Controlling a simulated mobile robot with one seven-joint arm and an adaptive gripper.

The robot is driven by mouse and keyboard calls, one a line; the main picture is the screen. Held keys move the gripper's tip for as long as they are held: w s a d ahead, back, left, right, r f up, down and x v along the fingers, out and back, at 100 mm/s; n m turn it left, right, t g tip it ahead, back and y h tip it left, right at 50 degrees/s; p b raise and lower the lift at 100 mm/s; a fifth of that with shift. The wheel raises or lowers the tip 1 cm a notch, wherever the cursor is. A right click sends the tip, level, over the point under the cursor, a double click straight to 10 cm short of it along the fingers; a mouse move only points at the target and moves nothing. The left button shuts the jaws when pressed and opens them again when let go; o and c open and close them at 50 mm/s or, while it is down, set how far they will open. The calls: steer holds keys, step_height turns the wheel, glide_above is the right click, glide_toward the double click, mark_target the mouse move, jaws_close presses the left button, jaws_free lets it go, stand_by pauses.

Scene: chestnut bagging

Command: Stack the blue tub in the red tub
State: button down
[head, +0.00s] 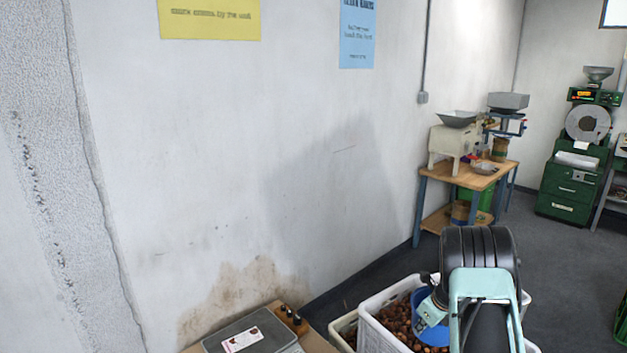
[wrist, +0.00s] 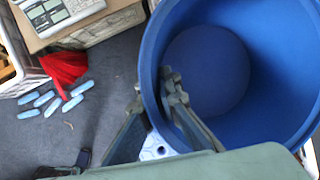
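The blue tub (wrist: 285,60) fills the right of the wrist view, its open mouth facing the camera and its inside looking empty. My gripper (wrist: 162,92) is at its left rim, one finger inside and one outside, closed on the wall. In the head view the blue tub (head: 421,299) shows partly behind my arm, in front of chestnuts; whether it touches them I cannot tell. No red tub can be made out in either view.
A white crate of chestnuts (head: 372,328) stands beside my arm. A scale (head: 247,334) sits on a surface at the lower left. The wrist view shows a crumpled red item (wrist: 65,66) and several blue pieces (wrist: 54,106) on the grey floor. A wooden table (head: 462,178) stands along the wall.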

steer(key=s+a+r+n+g+p, duration=0.2)
steer(key=s+a+r+n+g, duration=0.2)
steer(key=s+a+r+n, duration=0.4)
steer(key=s+a+r+n+g+p, duration=0.1)
steer(key=s+a+r+n+g, duration=0.3)
steer(key=s+a+r+n, duration=0.4)
steer(key=s+a+n, duration=0.2)
steer(key=s+n, duration=0.4)
steer(key=n, duration=0.7)
steer(key=shift+s+a+r+y+p, duration=0.15)
steer(key=shift+s+r+y+p, duration=0.15)
steer(key=shift+s+r+p, duration=0.1)
steer(key=shift+f, duration=0.1)
